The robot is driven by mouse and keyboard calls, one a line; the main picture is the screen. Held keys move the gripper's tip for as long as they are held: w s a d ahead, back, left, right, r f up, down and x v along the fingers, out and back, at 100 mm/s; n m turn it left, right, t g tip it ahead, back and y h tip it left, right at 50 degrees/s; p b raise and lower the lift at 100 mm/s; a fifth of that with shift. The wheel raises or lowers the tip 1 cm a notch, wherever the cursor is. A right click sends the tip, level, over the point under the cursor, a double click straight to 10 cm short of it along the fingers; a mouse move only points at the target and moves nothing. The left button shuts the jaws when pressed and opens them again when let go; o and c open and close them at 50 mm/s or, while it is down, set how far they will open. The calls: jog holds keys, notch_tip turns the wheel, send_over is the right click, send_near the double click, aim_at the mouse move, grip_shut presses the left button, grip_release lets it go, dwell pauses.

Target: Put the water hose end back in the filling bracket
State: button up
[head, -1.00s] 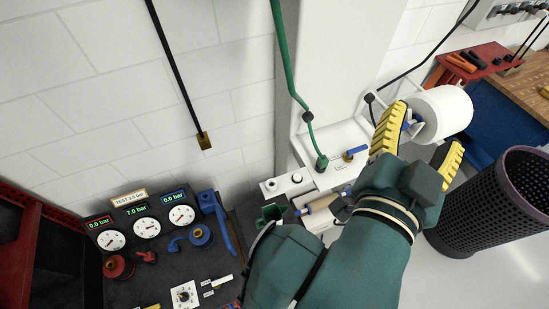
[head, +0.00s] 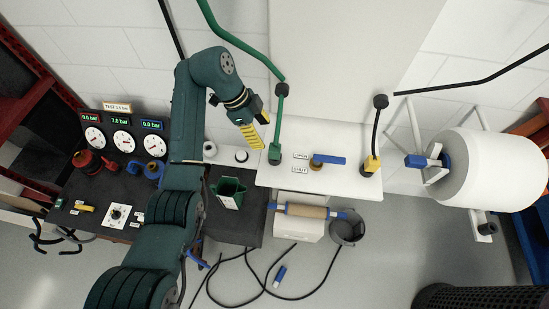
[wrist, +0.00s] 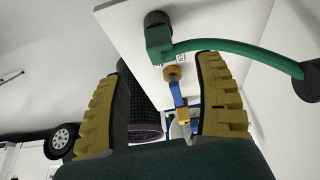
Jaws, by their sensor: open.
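The green water hose (head: 235,40) hangs down from the top, and its green end (head: 275,154) stands on the white shelf beside a brass valve with a blue lever. In the wrist view the green end (wrist: 158,42) shows as a block with a black cap. A green open-topped holder (head: 228,187), perhaps the filling bracket, stands lower left on a dark surface and looks empty. My gripper (head: 252,132) is just left of the hose end, and one yellow finger shows. In the wrist view my gripper (wrist: 158,105) has its yellow fingers wide apart with nothing held between them.
The valve's blue lever (head: 328,159) is close right of the hose end. A black cable with a yellow plug (head: 372,164) stands farther right on the shelf (head: 340,184). A white cylinder (head: 490,170) is at right. Gauges (head: 122,143) and a red fitting are at left.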

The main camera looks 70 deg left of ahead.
aim_at(272, 147)
jog(key=b+x, duration=0.1)
jog(key=x, duration=0.2)
jog(key=shift+s+a, duration=0.1)
jog(key=shift+x, duration=1.1)
jog(key=x, duration=0.4)
jog(key=shift+w+f+p, duration=0.25)
jog(key=shift+w+p, duration=0.05)
grip_shut()
